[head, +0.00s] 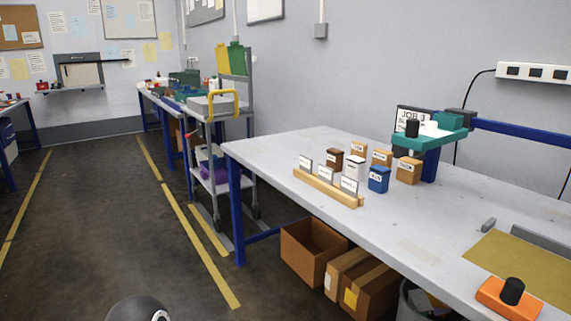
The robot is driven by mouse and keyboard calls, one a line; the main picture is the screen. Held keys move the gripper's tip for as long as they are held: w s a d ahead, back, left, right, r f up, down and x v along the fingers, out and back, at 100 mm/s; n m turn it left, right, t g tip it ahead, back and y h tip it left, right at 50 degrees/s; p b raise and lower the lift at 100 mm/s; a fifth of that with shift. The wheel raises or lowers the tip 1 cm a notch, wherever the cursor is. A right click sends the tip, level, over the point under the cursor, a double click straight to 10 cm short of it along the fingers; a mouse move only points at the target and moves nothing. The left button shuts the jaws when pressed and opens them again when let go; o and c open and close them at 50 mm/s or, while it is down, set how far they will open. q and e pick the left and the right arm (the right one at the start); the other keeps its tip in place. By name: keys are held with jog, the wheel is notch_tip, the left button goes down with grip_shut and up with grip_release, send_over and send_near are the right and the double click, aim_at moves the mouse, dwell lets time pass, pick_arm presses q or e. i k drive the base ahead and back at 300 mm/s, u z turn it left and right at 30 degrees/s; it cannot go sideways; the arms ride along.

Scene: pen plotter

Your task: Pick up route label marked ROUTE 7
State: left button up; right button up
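A wooden rack (312,187) stands near the left front edge of the white table (420,225). It holds three upright white labels: a left one (305,163), a middle one (326,176) and a right one (349,187). Their print is too small to read, so I cannot tell which is ROUTE 7. Neither of my grippers shows in the head view.
Behind the rack stand a brown box (335,160), a white box (355,169), a blue box (378,180) and several tan boxes (408,171). A teal device (437,135) is at the back. An orange block (508,301) lies front right. Cardboard boxes (312,252) sit below.

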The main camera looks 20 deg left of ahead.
aim_at(306, 163)
jog(key=u, duration=0.3)
jog(key=i, duration=0.65)
jog(key=u, duration=0.5)
jog(key=k, duration=0.9)
jog(key=u, duration=0.2)
jog(key=i, duration=0.85)
jog(key=z, duration=0.05)
